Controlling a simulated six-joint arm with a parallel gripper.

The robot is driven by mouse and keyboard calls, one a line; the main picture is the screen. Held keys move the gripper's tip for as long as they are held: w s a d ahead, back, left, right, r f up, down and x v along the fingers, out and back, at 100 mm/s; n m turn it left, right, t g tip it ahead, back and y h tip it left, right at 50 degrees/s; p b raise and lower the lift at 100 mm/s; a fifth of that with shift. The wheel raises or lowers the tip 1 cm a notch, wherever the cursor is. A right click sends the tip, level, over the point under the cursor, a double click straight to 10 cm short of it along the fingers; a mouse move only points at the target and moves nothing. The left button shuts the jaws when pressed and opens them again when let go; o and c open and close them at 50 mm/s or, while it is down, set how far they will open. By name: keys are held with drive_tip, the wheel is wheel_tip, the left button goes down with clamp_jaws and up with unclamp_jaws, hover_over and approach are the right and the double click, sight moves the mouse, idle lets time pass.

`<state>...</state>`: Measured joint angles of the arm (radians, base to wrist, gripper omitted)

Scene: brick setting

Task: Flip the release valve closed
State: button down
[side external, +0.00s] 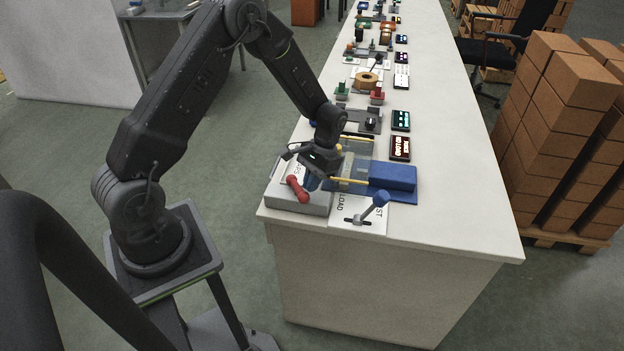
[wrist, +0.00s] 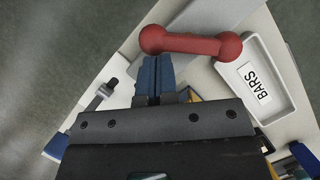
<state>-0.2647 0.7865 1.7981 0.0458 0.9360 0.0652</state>
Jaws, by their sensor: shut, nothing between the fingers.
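A lever with a grey-blue knob (side external: 380,198) stands tilted on a white plate (side external: 391,222) at the table's near end. The plate's lettering includes "LOAD"; I cannot tell whether this lever is the release valve. A small lever-like part (wrist: 101,95) shows left of my gripper in the wrist view. My gripper (wrist: 153,60) has its blue fingers together, with nothing between them. In the side view my gripper (side external: 311,184) is low over the near end, beside a red dumbbell-shaped bar (side external: 297,188). The bar (wrist: 190,43) lies just beyond the fingertips; contact is unclear.
A blue block (side external: 392,177) on a fixture stands right of my gripper. A lit display (side external: 400,148) and several other stations line the table behind. Stacked brown bricks (side external: 560,130) stand right of the table.

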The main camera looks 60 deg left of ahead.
drive_tip(key=m, duration=0.1)
drive_tip(key=s+m+y, duration=0.1)
drive_tip(key=m, duration=0.1)
drive_tip(key=shift+d, duration=0.35)
drive_tip(key=shift+s+d+m+y, duration=0.1)
drive_tip(key=shift+s+m+y, duration=0.25)
drive_tip(key=shift+m, duration=0.55)
drive_tip(key=shift+s+m+y, duration=0.2)
drive_tip(key=shift+m+y, duration=0.15)
drive_tip(key=shift+m, duration=0.55)
drive_tip(key=shift+w, duration=0.1)
drive_tip(key=w, duration=0.1)
drive_tip(key=w+d, duration=0.1)
drive_tip(key=w, duration=0.1)
drive_tip(key=shift+w, duration=0.15)
drive_tip(key=v, duration=1)
drive_tip(key=shift+w+r, duration=0.1)
drive_tip(key=shift+r, duration=0.05)
